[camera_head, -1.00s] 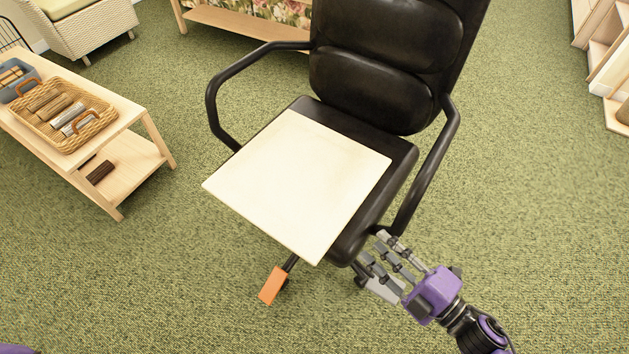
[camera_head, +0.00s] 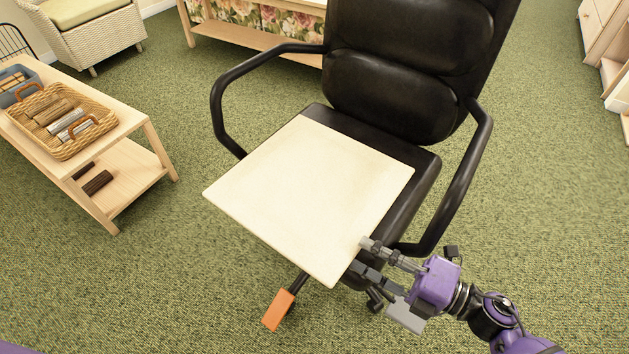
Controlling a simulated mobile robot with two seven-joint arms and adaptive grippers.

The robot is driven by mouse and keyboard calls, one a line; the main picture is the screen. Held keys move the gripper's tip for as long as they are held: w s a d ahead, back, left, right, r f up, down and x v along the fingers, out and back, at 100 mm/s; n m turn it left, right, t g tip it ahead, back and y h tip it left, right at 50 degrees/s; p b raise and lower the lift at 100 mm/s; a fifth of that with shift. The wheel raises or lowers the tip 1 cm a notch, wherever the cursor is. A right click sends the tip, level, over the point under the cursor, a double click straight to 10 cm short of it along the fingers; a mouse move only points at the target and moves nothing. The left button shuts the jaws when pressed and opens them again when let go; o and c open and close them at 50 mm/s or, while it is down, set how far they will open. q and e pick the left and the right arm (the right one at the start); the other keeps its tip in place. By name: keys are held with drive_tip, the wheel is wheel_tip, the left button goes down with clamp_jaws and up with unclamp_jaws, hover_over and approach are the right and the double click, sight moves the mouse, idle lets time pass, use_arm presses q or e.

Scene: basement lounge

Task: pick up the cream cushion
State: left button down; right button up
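The cream cushion (camera_head: 308,192) is a flat, pale square lying on the seat of a black office chair (camera_head: 427,178). Its near corner sticks out past the seat's front edge. My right gripper (camera_head: 376,272), purple with grey fingers, is at the cushion's right front edge. Its fingers are spread apart. The upper fingertips reach the edge, and a lower grey finger hangs below. I cannot tell whether they touch the cushion. My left gripper is not in view.
The chair's armrests (camera_head: 468,180) rise on both sides of the seat. A wooden table (camera_head: 125,115) with a wicker basket (camera_head: 62,150) stands at left. A wicker armchair (camera_head: 95,40) is behind it. Green carpet is open at lower left and right.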

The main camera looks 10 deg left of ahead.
drive_tip(key=shift+x, duration=1)
clamp_jaws()
